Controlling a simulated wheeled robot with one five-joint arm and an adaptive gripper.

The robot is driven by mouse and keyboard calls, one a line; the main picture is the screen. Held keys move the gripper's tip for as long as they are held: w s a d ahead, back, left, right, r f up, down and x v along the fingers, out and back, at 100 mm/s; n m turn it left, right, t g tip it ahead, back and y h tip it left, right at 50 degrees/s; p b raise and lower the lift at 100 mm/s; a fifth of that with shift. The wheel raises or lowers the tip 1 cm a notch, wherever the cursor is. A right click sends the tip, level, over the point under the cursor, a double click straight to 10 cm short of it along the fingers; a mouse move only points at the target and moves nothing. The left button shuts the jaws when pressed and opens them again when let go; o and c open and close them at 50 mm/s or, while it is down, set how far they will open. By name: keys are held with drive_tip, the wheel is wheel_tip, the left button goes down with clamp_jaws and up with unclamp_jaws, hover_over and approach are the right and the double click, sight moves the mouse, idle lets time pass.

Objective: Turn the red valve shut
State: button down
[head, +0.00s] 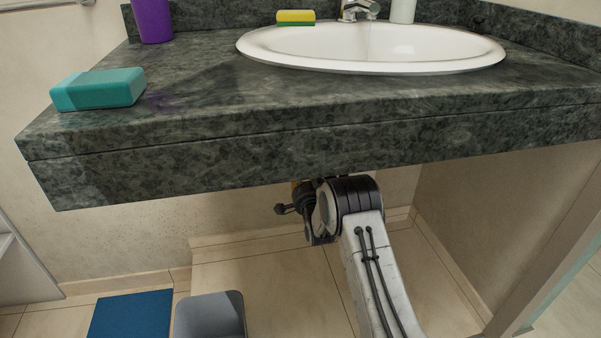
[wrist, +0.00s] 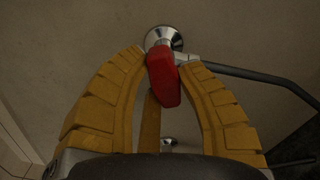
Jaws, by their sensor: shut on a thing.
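The red valve handle (wrist: 163,78) shows in the wrist view, in front of a chrome fitting (wrist: 164,37) on the wall. My gripper (wrist: 162,62) has yellow ribbed fingers, one on each side of the red handle, and is shut on it near the fingertips. In the head view my arm reaches under the counter, and the valve is hidden there behind the arm and the counter edge.
A dark stone counter (head: 200,141) with a white sink (head: 370,47) overhangs my arm. A teal block (head: 98,89) lies on the counter's left. A grey bin (head: 210,316) and a blue mat (head: 130,314) are on the floor. Dark bars (wrist: 250,74) run right of the valve.

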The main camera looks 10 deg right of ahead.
drive_tip(key=m, duration=0.5)
drive_tip(key=shift+a+f, duration=0.15)
drive_tip(key=shift+m, duration=0.3)
idle(0.4)
drive_tip(key=c, duration=0.7)
unclamp_jaws()
drive_tip(key=shift+s, duration=6)
drive_tip(key=shift+s, duration=0.1)
